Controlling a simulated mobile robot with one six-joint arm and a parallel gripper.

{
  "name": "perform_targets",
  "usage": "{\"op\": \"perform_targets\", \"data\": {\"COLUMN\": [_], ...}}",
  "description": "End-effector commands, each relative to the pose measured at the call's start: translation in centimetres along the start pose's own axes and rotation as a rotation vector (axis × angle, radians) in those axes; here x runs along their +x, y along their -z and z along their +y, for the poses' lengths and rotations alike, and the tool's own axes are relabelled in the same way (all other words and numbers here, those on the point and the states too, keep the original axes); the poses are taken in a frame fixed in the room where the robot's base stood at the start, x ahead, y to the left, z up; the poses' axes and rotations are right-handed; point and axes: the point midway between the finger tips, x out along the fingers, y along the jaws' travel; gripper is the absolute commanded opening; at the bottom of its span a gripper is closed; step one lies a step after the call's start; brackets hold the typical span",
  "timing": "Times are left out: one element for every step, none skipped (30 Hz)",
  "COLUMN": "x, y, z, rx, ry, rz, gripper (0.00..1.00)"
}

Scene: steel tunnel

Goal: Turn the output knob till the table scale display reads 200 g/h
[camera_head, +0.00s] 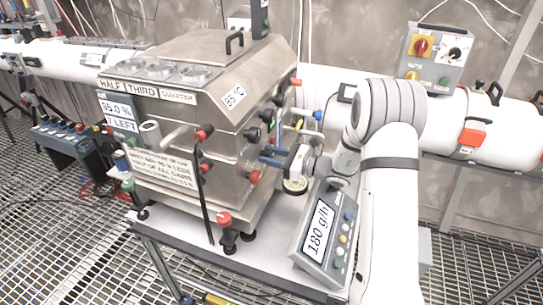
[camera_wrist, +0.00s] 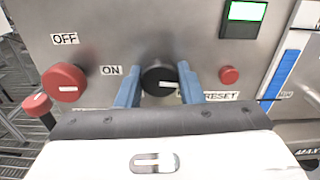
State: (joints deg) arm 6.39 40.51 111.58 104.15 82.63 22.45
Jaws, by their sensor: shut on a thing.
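The table scale (camera_head: 325,235) stands on the steel table in the head view, to the right of the steel machine. Its display (camera_head: 319,229) reads 180 g/h. My gripper (camera_head: 270,157) reaches the machine's right side. In the wrist view its blue fingers (camera_wrist: 159,88) are on either side of a black knob (camera_wrist: 160,76) and are shut on it. The knob has a white pointer mark. Its own label is mostly hidden behind my gripper, so I cannot read it.
In the wrist view a red knob (camera_wrist: 64,83) between OFF and ON labels is to the left. A small red RESET button (camera_wrist: 229,75) and a green-lit display (camera_wrist: 244,12) are to the right. The steel machine (camera_head: 190,120) fills the table's left.

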Motion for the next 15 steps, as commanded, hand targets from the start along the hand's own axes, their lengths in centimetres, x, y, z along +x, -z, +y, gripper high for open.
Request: {"op": "perform_targets", "data": {"x": [0.0,0.0,0.01,0.01,0.01,0.02,0.02,0.02,0.02,0.02,0.03,0.03,0.03,0.03,0.03], "y": [0.03,0.07,0.15,0.21,0.29,0.38,0.42,0.43,0.42,0.4,0.37,0.27,0.18,0.1,0.02], "z": [0.0,0.0,0.01,0.01,0.01,0.01,0.01,0.01,0.01,0.01,0.01,0.0,0.0,0.0,0.0], "rx": [-0.002,-0.004,-0.011,-0.018,-0.027,-0.043,-0.056,-0.07,-0.088,-0.101,-0.111,-0.121,-0.125,-0.127,-0.127], "ry": [0.0,0.0,0.0,0.0,0.0,0.0,0.0,0.0,0.0,0.0,0.0,0.0,0.0,0.0,-0.001], "rz": [0.0,0.0,0.0,0.0,0.0,0.0,0.0,-0.001,-0.001,-0.001,-0.001,-0.001,-0.001,-0.001,0.0], "gripper": [0.11,0.11,0.11,0.11,0.11,0.11,0.11,0.11,0.11,0.11,0.11,0.11,0.11,0.11,0.11]}}
